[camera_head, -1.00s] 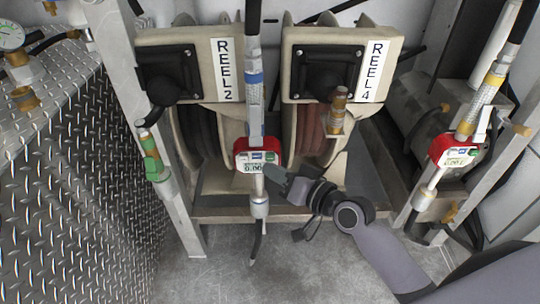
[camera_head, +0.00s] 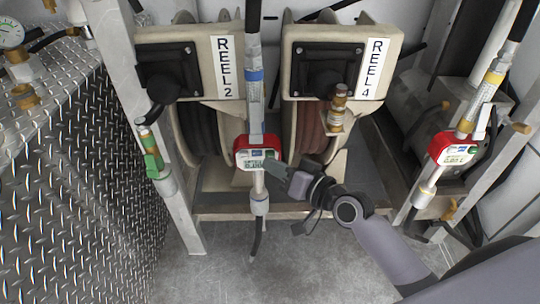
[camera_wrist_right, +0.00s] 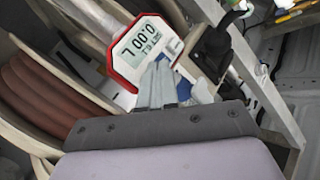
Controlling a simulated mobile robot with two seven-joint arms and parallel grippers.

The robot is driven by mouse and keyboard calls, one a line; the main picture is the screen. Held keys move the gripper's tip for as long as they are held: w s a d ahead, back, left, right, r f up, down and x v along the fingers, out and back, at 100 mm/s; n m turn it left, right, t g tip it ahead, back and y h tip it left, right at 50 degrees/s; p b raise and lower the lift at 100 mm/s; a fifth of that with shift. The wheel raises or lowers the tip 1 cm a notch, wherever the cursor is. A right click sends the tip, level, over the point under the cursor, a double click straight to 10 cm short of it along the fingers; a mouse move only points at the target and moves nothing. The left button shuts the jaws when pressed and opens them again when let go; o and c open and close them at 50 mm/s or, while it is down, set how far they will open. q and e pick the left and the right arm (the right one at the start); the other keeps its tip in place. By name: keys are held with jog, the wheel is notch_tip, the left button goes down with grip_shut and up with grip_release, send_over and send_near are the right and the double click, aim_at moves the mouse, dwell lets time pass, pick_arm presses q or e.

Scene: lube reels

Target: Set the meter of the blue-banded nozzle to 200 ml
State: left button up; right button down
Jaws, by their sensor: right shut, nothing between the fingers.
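The blue-banded nozzle hangs upright in the middle of the head view, with a blue band (camera_head: 255,76) on its upper part. Its red-rimmed white meter (camera_head: 257,153) sits below, and also shows close up in the right wrist view (camera_wrist_right: 124,68). My left gripper is not visible.
Reel 2 (camera_head: 190,60) and reel 4 (camera_head: 340,55) stand behind the nozzle. A yellow-banded nozzle with a red meter (camera_head: 453,149) is at right, and a green nozzle (camera_head: 150,152) at left. The floor (camera_head: 225,255) in front is clear.

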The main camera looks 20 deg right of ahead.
jog(key=shift+w, duration=0.15)
dwell(0.5)
jog(key=shift+w+d, duration=0.2)
jog(key=shift+w, duration=0.25)
dwell(0.4)
jog(key=shift+s, duration=0.1)
jog(key=shift+s+a+p, duration=0.3)
jog(key=shift+s+p, duration=0.1)
jog(key=shift+s, duration=0.55)
jog(key=shift+s, duration=0.1)
jog(key=s+p, duration=0.1)
jog(key=s, duration=0.1)
jog(key=s+a+p, duration=0.1)
jog(key=s, duration=0.1)
jog(key=shift+s+a, duration=0.15)
jog(key=shift+s, duration=0.15)
dwell(0.3)
